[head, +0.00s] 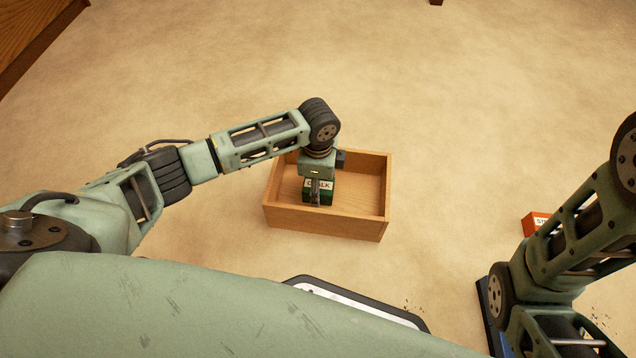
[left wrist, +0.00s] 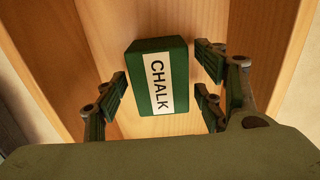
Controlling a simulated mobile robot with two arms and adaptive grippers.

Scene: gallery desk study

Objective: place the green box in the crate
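The green box (head: 326,186), with a white CHALK label, is inside the wooden crate (head: 325,222) and appears to rest on its floor. In the left wrist view the green box (left wrist: 158,76) lies between the fingers, with gaps on both sides. My left gripper (head: 316,196) points down into the crate over the box; its fingers (left wrist: 162,100) are spread and do not touch it. In the head view the gripper partly covers the box. My right arm is at the right edge, and its gripper does not show.
An orange box (head: 535,222) is on the right, partly behind my right arm. A dark-edged white board or tray (head: 350,297) lies in front of the crate, partly hidden by my body. A dark blue object (head: 490,310) is beside my right arm. The surface behind the crate is clear.

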